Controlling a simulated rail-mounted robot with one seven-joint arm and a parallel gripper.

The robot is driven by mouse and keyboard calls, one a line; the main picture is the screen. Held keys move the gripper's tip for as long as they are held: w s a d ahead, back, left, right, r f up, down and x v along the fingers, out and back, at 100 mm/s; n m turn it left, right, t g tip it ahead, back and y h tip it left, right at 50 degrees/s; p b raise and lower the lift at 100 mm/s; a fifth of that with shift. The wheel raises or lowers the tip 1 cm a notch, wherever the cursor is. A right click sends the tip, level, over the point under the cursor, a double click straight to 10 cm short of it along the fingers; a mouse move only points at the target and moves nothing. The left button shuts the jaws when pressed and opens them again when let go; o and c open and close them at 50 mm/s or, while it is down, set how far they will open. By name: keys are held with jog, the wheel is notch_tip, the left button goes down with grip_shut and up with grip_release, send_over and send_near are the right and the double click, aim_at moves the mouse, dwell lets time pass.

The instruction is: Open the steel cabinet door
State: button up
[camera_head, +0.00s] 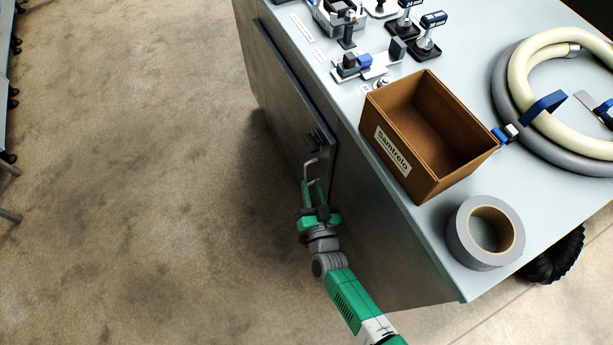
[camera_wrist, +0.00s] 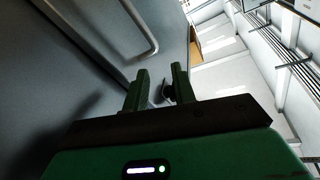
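The steel cabinet door (camera_head: 290,105) is a dark grey panel on the cabinet's left side in the head view. It looks shut, lying along the cabinet's face. A pale bar handle (camera_head: 311,166) sits near its lower right part, below a small dark fitting (camera_head: 316,140). My gripper (camera_head: 313,184) is just below the handle. In the wrist view the door (camera_wrist: 95,30) fills the left, with the handle (camera_wrist: 153,40) up and left of the fingertips. My gripper (camera_wrist: 160,72) has its green fingers apart, and the handle is not between them. Whether they touch it is unclear.
On the cabinet top (camera_head: 425,222) stand an open brown box (camera_head: 399,158) and a roll of grey tape (camera_head: 460,235). Coiled hoses (camera_head: 505,90) and small tools lie farther back. The concrete floor (camera_head: 150,180) left of the door is clear.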

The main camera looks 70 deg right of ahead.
aim_at(306, 173)
jog(key=w+d+f+n+b, duration=0.1)
jog(key=d, duration=0.1)
jog(key=w+d+f+n+b, duration=0.2)
jog(key=w+d+f+n+y+b, duration=0.1)
jog(key=d+f+b, duration=0.1)
jog(key=d, duration=0.1)
jog(key=shift+w, duration=0.2)
jog(key=shift+w+d+r, duration=0.1)
jog(key=shift+d, duration=0.05)
grip_shut()
